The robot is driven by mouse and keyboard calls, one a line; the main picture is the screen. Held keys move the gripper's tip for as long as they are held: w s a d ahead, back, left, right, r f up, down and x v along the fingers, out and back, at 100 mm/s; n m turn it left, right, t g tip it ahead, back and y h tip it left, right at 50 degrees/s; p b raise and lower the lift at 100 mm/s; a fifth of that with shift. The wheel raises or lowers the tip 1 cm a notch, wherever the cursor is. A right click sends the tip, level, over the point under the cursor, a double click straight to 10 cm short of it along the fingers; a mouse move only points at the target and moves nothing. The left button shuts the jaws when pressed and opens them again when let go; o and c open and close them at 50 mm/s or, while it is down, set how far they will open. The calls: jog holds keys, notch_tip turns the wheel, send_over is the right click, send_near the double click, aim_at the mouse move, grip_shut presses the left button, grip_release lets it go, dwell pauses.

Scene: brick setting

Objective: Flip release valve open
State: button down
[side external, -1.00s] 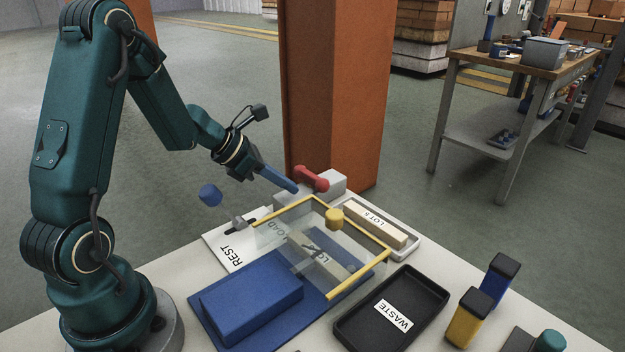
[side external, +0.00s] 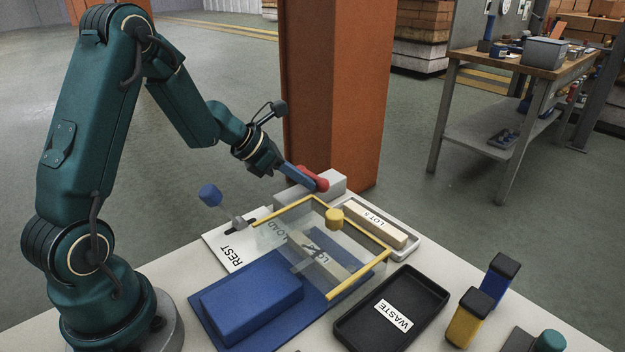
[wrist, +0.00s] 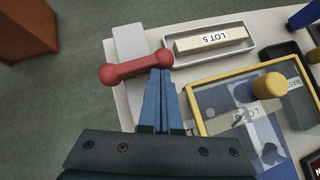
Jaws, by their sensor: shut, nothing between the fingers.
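The release valve appears as a red lever (side external: 322,183) with rounded ends on a grey block (side external: 335,187) at the back of the table. It also shows in the wrist view as a red bar (wrist: 135,68) lying across the grey block's edge. My gripper (side external: 312,184) is shut, with its blue fingers together and nothing between them. In the wrist view the fingertips (wrist: 161,74) are at the right end of the red bar, touching or very close to it; I cannot tell which.
A clear cover with a yellow frame (side external: 358,286) and yellow knob (side external: 334,218) stands in front. A grey tray (side external: 417,238) holds a LOT 5 block. A blue-knobbed lever (side external: 210,195) stands left, a black WASTE tray (side external: 432,292) right. An orange pillar (side external: 335,90) rises behind.

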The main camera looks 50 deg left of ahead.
aim_at(326, 180)
jog(key=shift+w+d, duration=0.2)
jog(key=shift+d, duration=0.1)
dwell(0.4)
jog(key=shift+w+d, duration=0.55)
jog(key=shift+d, duration=0.05)
jog(key=shift+w+d, duration=0.4)
jog(key=shift+w, duration=0.6)
jog(key=shift+w+n+y, duration=0.2)
jog(key=shift+n+y, duration=0.3)
jog(key=shift+n, duration=0.2)
jog(key=shift+w+a, duration=0.2)
jog(key=shift+w, duration=0.05)
jog(key=shift+w+n+t+y, duration=0.2)
jog(key=shift+n+t+y, duration=0.1)
jog(key=shift+n+y, duration=0.25)
jog(key=shift+n, duration=0.25)
jog(key=shift+a+r, duration=0.1)
